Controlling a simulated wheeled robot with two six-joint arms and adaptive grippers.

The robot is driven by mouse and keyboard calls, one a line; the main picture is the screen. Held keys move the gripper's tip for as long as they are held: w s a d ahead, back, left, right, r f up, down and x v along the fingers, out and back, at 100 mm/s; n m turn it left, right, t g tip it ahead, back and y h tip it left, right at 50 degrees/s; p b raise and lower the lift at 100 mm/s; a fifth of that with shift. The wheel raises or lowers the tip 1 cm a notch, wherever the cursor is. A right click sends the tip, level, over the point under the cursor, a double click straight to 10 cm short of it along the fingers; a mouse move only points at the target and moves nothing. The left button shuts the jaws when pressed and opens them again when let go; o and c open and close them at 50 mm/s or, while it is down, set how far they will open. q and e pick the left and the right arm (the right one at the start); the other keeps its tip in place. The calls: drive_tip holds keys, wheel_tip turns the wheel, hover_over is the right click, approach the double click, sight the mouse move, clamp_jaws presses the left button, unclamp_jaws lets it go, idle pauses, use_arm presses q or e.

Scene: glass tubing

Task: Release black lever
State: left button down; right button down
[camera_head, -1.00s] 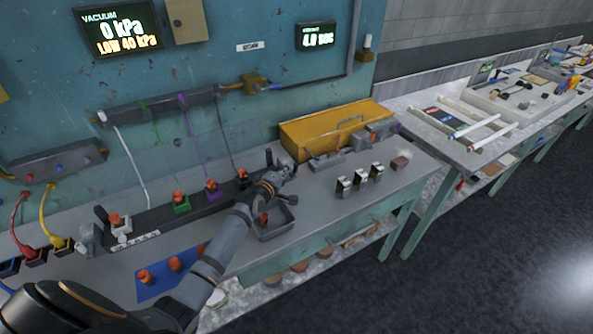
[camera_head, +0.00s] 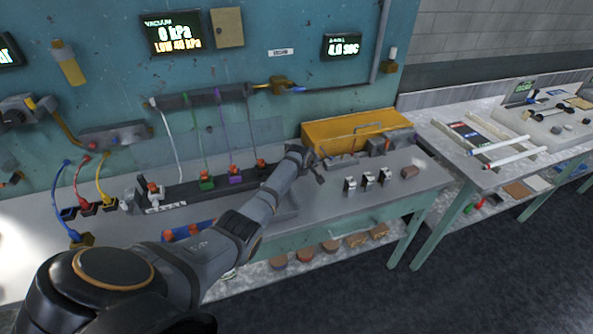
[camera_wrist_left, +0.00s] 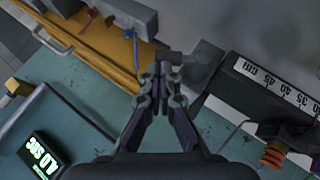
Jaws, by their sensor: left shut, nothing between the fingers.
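In the left wrist view a dark bar (camera_wrist_left: 169,58), which looks like the black lever, sticks out from a dark grey block (camera_wrist_left: 205,62) beside the end of a black rail (camera_wrist_left: 240,90) with a centimetre scale. My left gripper (camera_wrist_left: 161,72) is shut with its tips right at the bar; I cannot tell whether they touch it. Nothing is between the fingers. In the head view my left gripper (camera_head: 316,163) is over the bench, right of the black rail (camera_head: 180,194), and my arm hides the rail's right end and the lever. My right gripper is not in view.
Several orange-topped clips, such as the purple one (camera_head: 235,176), stand along the rail. A yellow box (camera_head: 335,131) is behind my gripper. Small black-and-white blocks (camera_head: 368,179) stand to the right.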

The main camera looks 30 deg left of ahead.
use_arm(q)
drive_tip(key=shift+w+d+f+g+y+b, duration=0.4)
drive_tip(key=shift+w+d+f+g+b, duration=0.1)
drive_tip(key=shift+w+f+b, duration=0.25)
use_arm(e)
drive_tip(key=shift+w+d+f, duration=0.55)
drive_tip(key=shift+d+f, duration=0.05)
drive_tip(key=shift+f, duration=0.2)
use_arm(q)
drive_tip(key=shift+w, duration=0.15)
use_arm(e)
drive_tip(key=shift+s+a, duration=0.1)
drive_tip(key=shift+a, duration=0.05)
